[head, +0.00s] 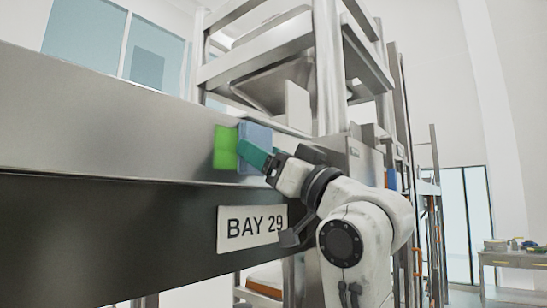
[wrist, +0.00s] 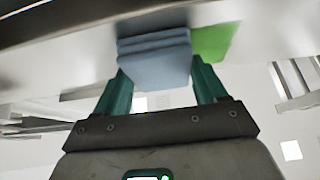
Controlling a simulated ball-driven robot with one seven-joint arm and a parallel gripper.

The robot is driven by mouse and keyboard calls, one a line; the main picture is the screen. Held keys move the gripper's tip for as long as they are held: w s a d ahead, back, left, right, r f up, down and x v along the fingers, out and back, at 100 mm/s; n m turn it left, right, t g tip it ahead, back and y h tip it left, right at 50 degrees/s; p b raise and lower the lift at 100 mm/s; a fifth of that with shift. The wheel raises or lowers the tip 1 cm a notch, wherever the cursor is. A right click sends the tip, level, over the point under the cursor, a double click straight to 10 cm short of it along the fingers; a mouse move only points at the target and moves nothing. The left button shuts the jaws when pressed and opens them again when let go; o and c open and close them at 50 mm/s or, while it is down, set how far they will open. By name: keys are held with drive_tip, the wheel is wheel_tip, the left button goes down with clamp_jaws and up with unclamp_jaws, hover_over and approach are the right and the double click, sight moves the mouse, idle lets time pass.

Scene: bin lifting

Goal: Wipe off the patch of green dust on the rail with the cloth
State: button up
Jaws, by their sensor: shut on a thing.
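The green dust patch (head: 225,148) is on the front face of the metal rail (head: 110,125), near its right end. In the wrist view the patch (wrist: 212,42) shows just right of the cloth. The blue folded cloth (head: 256,135) is at the rail face, right beside the patch and overlapping its edge in the picture. My gripper (head: 247,154) has teal fingers and is shut on the cloth (wrist: 155,60), as the wrist view also shows. The part of the rail behind the cloth is hidden.
A sign reading BAY 29 (head: 252,228) is on the dark panel below the rail. A metal frame with a hopper (head: 265,75) stands behind and above. A table (head: 515,258) with small items is far right. The rail left of the patch is clear.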

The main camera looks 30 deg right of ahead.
drive_tip(key=shift+s+a, duration=0.4)
drive_tip(key=shift+a, duration=0.95)
drive_tip(key=shift+s+a, duration=0.45)
drive_tip(key=shift+a, duration=0.85)
drive_tip(key=shift+s+a, duration=0.4)
drive_tip(key=shift+a, duration=0.95)
drive_tip(key=s+d, duration=0.2)
drive_tip(key=s, duration=0.3)
drive_tip(key=shift+s, duration=0.35)
drive_tip(key=s, duration=0.1)
drive_tip(key=s+d+p, duration=0.1)
drive_tip(key=s, duration=0.1)
drive_tip(key=shift+w, duration=0.1)
drive_tip(key=w+a, duration=0.2)
drive_tip(key=w, duration=0.4)
drive_tip(key=shift+w+f, duration=0.25)
drive_tip(key=shift+w, duration=0.05)
drive_tip(key=shift+w+a, duration=0.2)
drive_tip(key=shift+w, duration=0.3)
drive_tip(key=shift+w+a, duration=0.2)
drive_tip(key=shift+w, duration=0.25)
